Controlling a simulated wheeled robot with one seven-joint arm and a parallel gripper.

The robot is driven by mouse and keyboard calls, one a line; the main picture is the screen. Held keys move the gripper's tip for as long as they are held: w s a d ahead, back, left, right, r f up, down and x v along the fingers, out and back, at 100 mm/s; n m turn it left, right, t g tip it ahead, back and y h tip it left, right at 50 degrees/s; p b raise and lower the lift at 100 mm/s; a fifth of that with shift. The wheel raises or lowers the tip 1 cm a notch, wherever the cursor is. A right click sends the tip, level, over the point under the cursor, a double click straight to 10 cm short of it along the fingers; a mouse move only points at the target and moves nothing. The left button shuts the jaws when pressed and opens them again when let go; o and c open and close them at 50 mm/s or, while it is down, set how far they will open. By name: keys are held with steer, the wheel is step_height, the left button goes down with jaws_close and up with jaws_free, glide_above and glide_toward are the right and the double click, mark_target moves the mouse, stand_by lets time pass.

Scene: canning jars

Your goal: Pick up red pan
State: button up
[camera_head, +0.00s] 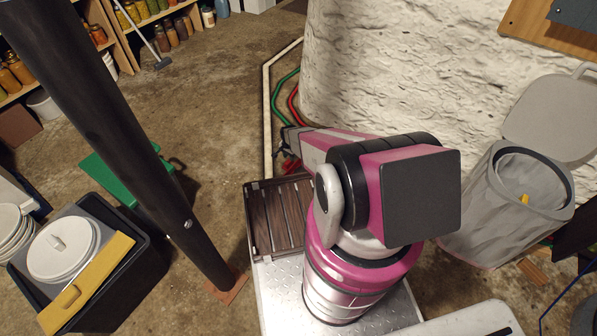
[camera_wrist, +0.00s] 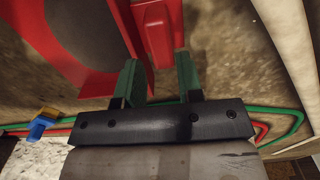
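The red pan (camera_wrist: 125,50) fills the upper left of the wrist view, with a dark grey inner face and a raised red part (camera_wrist: 157,35) that looks like a handle. In the head view only a small red piece (camera_head: 291,164) shows beside my gripper (camera_head: 283,141); my arm hides much of that area. In the wrist view my gripper (camera_wrist: 159,80) has its two green fingers apart. A red edge lies close to the left finger, between the fingertips, and the raised part is just beyond them. I cannot tell whether they touch.
A slatted brown rack (camera_head: 275,222) lies close to my arm. Green and red hoses and a pale pipe (camera_head: 267,110) run along the white stone wall. A dark post (camera_head: 130,140) stands left, near a black bin (camera_head: 140,275). Open concrete floor lies between them.

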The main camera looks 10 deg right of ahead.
step_height(320, 180, down, 5)
steer(key=shift+a+r, duration=0.1)
steer(key=shift+r, duration=0.05)
jaws_close()
steer(key=shift+r, duration=0.1)
step_height(320, 180, up, 10)
stand_by(0.6)
